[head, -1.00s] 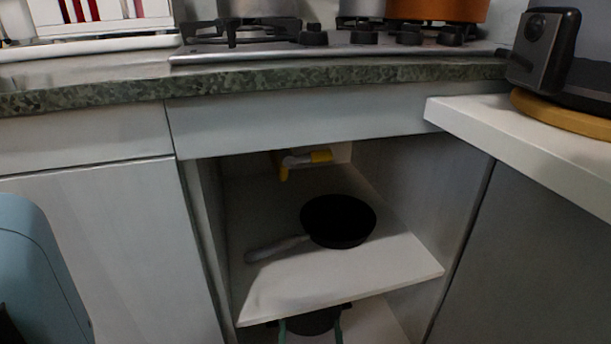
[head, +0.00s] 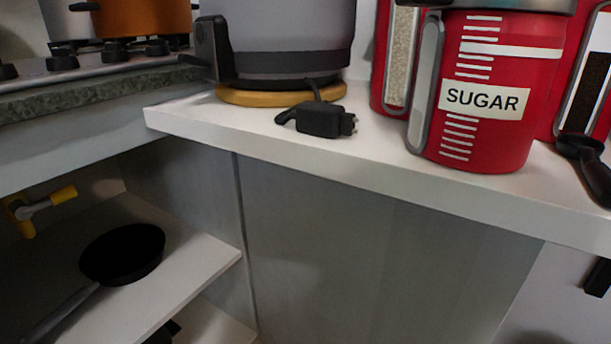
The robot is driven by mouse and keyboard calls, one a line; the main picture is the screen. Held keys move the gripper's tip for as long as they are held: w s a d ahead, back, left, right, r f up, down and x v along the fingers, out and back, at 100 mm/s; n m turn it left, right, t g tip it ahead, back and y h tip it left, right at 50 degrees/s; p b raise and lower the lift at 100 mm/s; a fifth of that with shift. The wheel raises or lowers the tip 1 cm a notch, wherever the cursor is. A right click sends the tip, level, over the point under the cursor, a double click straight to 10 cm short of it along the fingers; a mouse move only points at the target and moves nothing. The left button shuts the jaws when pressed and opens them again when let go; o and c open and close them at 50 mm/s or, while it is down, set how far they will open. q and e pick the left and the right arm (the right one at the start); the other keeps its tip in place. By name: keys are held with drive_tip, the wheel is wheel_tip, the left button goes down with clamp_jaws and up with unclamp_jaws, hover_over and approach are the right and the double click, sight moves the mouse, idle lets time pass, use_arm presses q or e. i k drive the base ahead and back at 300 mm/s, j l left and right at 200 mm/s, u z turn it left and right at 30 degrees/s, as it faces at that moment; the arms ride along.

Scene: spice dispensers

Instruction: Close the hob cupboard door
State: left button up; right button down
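The hob cupboard (head: 190,252) stands open at the lower left of the head view, under the hob (head: 110,65). A black frying pan (head: 122,254) lies on its upper shelf (head: 195,280), and a yellow and grey pipe fitting (head: 45,204) is at its back. I cannot make out the cupboard door in this view. Neither of my grippers shows.
A white counter (head: 290,145) juts out at the right above a grey panel (head: 360,250). It holds a red sugar dispenser (head: 485,125), a black plug (head: 325,121) and a grey appliance (head: 290,35) on a wooden disc (head: 240,97). An orange pot (head: 145,18) is on the hob.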

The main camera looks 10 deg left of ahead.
sight(334, 262)
drive_tip(key=k+l, duration=0.15)
drive_tip(key=l, duration=0.2)
drive_tip(key=k+l, duration=0.2)
drive_tip(key=l, duration=0.15)
drive_tip(key=k+l, duration=0.15)
drive_tip(key=l, duration=0.15)
